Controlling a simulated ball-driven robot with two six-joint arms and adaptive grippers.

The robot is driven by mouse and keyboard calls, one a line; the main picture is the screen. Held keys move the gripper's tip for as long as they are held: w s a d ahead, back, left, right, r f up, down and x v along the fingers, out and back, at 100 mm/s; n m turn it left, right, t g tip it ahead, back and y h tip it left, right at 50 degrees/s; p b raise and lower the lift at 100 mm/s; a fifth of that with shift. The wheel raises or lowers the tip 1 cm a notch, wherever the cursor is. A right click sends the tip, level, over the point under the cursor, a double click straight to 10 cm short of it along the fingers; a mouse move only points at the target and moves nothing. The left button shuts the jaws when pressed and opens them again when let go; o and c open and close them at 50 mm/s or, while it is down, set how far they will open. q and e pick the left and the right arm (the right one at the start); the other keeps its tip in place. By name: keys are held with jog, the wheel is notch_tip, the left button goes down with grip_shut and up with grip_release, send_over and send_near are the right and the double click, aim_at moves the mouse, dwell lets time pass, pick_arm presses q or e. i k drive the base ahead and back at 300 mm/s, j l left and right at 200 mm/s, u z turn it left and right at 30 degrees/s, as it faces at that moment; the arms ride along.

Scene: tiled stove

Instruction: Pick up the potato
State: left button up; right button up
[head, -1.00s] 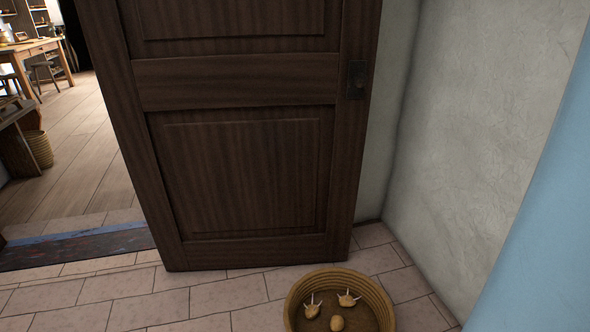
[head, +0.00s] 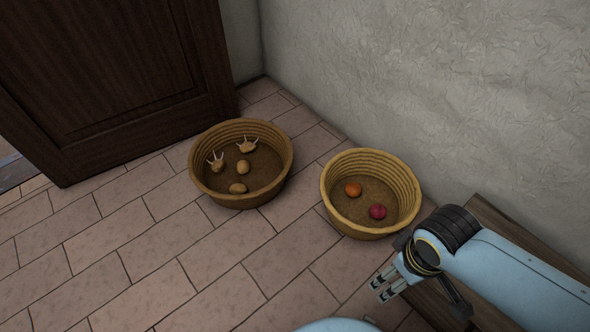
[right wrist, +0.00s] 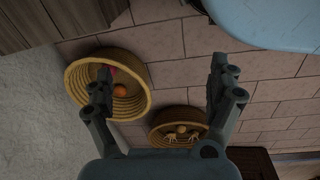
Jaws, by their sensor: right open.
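Several potatoes lie in the left wicker basket (head: 282,185) on the tiled floor. Two are plain, one potato (head: 243,166) in the middle and one potato (head: 238,188) nearer the front. Two carry pale sprouts, a sprouted potato (head: 216,163) at the left and a sprouted potato (head: 247,146) at the back. The basket also shows in the right wrist view (right wrist: 158,119), with sprouted potatoes small in it. My right gripper (head: 380,287) is open and empty, right of and nearer than the baskets. Its spread fingers show in the right wrist view (right wrist: 161,76). My left gripper is out of view.
A second wicker basket (head: 331,203) stands to the right, holding an orange round item (head: 353,188) and a dark red one (head: 377,211). A dark wooden door (head: 110,85) is at left. A wooden piece (head: 500,222) lies by my right arm near the wall. Tiles in front are clear.

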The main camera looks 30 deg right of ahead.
aim_at(246, 146)
jog(key=k, duration=0.15)
jog(key=i+l+u, duration=0.2)
jog(key=i, duration=0.3)
jog(key=i+u, duration=0.2)
jog(key=i, duration=0.25)
jog(key=i+l+u, duration=0.2)
jog(key=i, duration=0.25)
jog(key=i+l, duration=0.05)
jog(key=l, duration=0.05)
